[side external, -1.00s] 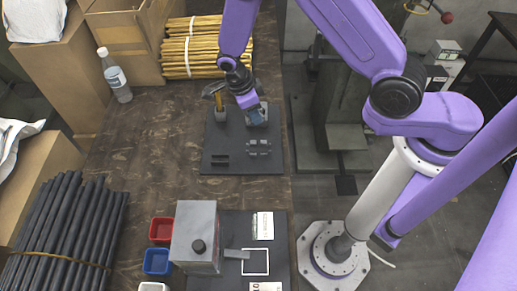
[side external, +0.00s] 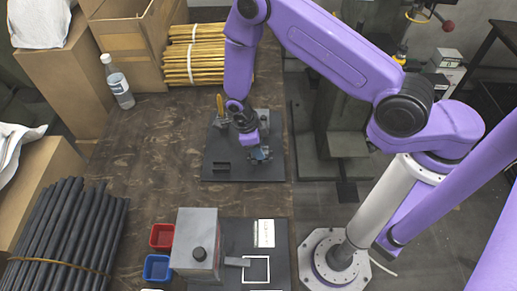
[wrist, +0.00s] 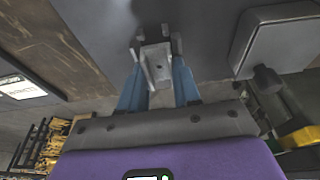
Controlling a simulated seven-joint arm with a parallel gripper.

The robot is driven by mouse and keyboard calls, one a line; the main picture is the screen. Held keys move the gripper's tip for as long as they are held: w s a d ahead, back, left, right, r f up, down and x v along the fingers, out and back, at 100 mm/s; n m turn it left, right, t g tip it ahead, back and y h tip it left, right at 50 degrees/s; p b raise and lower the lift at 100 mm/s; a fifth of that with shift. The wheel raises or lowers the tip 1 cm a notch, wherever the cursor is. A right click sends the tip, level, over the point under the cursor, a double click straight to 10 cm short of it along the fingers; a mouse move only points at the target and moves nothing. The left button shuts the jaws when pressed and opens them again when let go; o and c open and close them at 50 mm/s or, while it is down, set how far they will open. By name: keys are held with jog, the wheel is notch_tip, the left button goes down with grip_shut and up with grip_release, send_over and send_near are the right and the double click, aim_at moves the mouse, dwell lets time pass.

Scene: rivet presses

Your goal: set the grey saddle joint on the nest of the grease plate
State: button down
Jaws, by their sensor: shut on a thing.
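The dark grease plate (side external: 222,172) lies on the brown table in the side view. My gripper (side external: 260,155) is low over its right part, where a grey pronged fixture, which looks like the nest, is now mostly covered. In the wrist view my gripper (wrist: 158,80) has its blue fingers shut on the grey saddle joint (wrist: 155,62), a small light grey channel-like piece. Short grey prongs of the nest (wrist: 165,31) show close around its far end. I cannot tell whether the joint touches the nest or is just above it.
Black slotted pieces (side external: 220,167) lie to the left. A grey press box (side external: 197,240), red bin (side external: 162,236) and blue bin (side external: 157,266) are nearer the front.

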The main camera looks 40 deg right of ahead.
jog(key=shift+f, duration=0.65)
jog(key=shift+d+f, duration=0.2)
jog(key=shift+f, duration=0.35)
jog(key=c, duration=0.8)
grip_release()
jog(key=v, duration=1.3)
jog(key=shift+s+a+r, duration=0.1)
jog(key=shift+r, duration=0.1)
